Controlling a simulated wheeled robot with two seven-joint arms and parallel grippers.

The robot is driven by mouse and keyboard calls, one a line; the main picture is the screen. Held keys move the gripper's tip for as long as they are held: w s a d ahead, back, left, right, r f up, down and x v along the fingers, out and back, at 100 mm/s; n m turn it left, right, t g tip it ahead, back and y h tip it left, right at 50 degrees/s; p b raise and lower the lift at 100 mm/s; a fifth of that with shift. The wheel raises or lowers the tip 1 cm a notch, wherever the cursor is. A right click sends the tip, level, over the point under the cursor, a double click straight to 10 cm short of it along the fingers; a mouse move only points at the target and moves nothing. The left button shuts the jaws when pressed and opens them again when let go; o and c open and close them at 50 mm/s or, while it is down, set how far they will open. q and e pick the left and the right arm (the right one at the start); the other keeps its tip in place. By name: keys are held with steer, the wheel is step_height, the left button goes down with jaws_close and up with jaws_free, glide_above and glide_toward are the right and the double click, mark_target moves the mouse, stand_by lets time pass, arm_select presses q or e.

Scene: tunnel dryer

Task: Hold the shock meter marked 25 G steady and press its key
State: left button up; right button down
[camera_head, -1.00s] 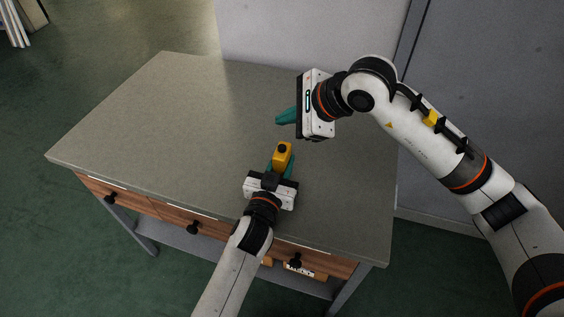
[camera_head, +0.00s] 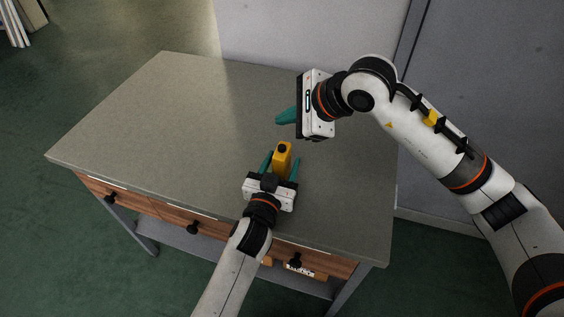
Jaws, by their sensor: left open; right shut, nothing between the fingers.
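The shock meter (camera_head: 283,161) is a small yellow block with a dark round key (camera_head: 282,148) on its upper end. It is on the grey table near the front edge; its 25 G marking cannot be read. My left gripper (camera_head: 281,164) is open, with one teal finger on each side of the meter and gaps beside it. The gripper body hides the meter's near end. My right gripper (camera_head: 281,118) is shut and empty, above the table just beyond the meter, its teal fingertips pointing left.
The grey table (camera_head: 170,120) is bare to the left and back. Wooden drawers with black knobs (camera_head: 192,227) run along its front. A pale panel (camera_head: 300,30) stands behind the table.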

arm_select(q)
steer(key=v, duration=1.1)
steer(key=shift+s+a, duration=0.1)
steer(key=shift+s, duration=0.25)
